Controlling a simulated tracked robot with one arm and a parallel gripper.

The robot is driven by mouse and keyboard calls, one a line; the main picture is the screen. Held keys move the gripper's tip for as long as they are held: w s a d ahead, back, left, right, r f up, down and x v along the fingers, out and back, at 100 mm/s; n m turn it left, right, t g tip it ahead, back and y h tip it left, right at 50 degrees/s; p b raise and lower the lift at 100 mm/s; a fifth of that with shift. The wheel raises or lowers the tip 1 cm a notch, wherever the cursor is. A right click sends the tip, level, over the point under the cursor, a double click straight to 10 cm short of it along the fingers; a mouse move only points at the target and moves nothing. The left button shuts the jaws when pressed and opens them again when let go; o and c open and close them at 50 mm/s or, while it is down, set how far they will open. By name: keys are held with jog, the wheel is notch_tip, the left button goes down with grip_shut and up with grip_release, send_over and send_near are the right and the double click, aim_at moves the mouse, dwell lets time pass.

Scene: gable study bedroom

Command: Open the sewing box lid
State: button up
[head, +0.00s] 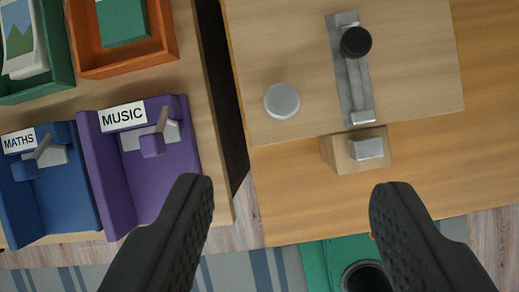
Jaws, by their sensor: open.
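A pale wooden panel (420,85) lies at the upper right, on or over a browner wooden surface. It may be the sewing box lid, but nothing marks it as such. It carries a metal bolt (356,88) with a black knob (355,41), and a round grey knob (282,100). Just below the panel's edge is a small wooden block (340,155) with a metal piece (366,148). The bolt's lower end looks apart from that metal piece. My gripper (292,187) is open and empty, its fingertips below the panel, either side of the block.
At left, a wooden surface bears a blue MATHS holder (28,205), a purple MUSIC holder (112,185), an orange tray (165,50) and a green tray (62,75). A dark gap (225,100) separates it from the panel. A green object (315,265) with a dark round part lies below.

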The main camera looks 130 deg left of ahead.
jog(key=f, duration=0.2)
jog(key=p, duration=0.2)
send_near(282, 101)
jog(key=x, duration=0.8)
